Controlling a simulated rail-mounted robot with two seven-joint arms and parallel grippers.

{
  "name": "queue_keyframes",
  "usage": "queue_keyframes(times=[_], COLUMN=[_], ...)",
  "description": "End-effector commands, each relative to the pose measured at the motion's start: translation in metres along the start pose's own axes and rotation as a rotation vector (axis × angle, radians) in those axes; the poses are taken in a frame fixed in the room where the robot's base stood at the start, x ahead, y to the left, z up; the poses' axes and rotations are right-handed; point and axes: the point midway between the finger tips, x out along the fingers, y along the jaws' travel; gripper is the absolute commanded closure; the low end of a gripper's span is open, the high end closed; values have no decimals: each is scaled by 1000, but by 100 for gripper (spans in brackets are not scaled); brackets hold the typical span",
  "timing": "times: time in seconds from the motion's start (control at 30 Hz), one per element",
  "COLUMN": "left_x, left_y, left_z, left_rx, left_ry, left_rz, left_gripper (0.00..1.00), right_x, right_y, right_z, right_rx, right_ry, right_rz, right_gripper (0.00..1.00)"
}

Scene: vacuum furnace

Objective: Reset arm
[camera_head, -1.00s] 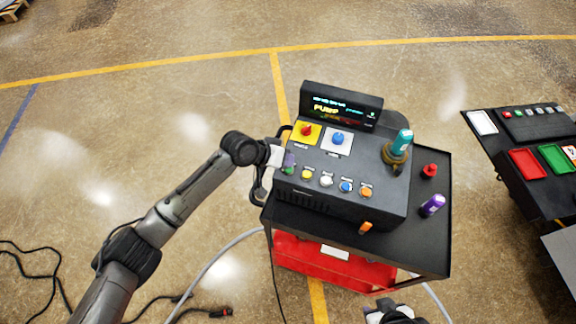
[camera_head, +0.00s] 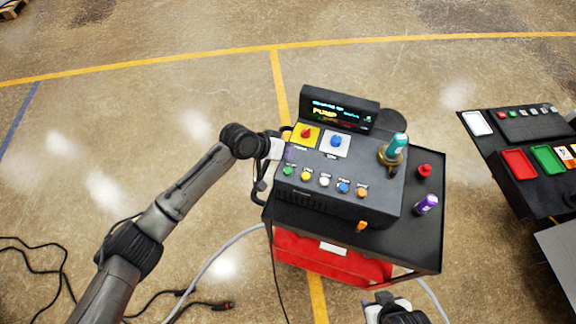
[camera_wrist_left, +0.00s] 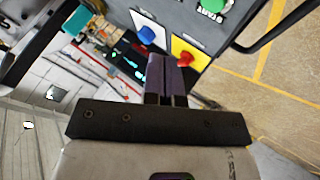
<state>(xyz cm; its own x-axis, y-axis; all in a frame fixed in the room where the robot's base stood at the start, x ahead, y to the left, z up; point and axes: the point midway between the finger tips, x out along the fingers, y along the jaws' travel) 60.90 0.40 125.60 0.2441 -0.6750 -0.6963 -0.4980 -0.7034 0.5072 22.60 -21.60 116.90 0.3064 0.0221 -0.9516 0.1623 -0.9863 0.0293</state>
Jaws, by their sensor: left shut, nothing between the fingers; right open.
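My left gripper (camera_head: 287,153) is at the left edge of the black control box (camera_head: 335,206), beside the yellow plate with the red knob (camera_head: 306,133) and above the green button (camera_head: 288,171). In the left wrist view its dark fingers (camera_wrist_left: 165,75) are together with nothing between them. The red knob (camera_wrist_left: 186,59) and blue knob (camera_wrist_left: 147,34) lie just beyond the fingers. Contact with the box cannot be told. My right gripper (camera_head: 384,301) is open at the bottom edge, in front of the red cart (camera_head: 335,260), and partly cut off.
A lit display (camera_head: 340,108) stands behind the knobs. A teal-topped handle (camera_head: 394,147), a red button (camera_head: 424,171) and a purple cylinder (camera_head: 427,204) are at the right of the cart. A second console (camera_head: 520,160) stands further right. Cables lie on the floor at left.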

Motion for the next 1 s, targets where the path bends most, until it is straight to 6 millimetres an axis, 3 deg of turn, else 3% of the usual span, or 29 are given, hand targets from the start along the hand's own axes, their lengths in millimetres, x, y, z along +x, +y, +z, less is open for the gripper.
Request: queue_keyframes(times=[0.77,0.93,1.0], left_x=[0,-2,-10], left_y=[0,-14,-10], left_z=[1,14,14], left_rx=[14,139,247], left_ry=[-2,-96,-117], left_rz=[0,-99,-169], left_gripper=[100,100,100], right_x=[1,1,0], right_y=[2,1,1], right_z=[1,0,0], right_rx=[-7,-3,-2], right_ry=[-2,-1,-1], right_rz=[6,3,2], right_gripper=[54,54,54])
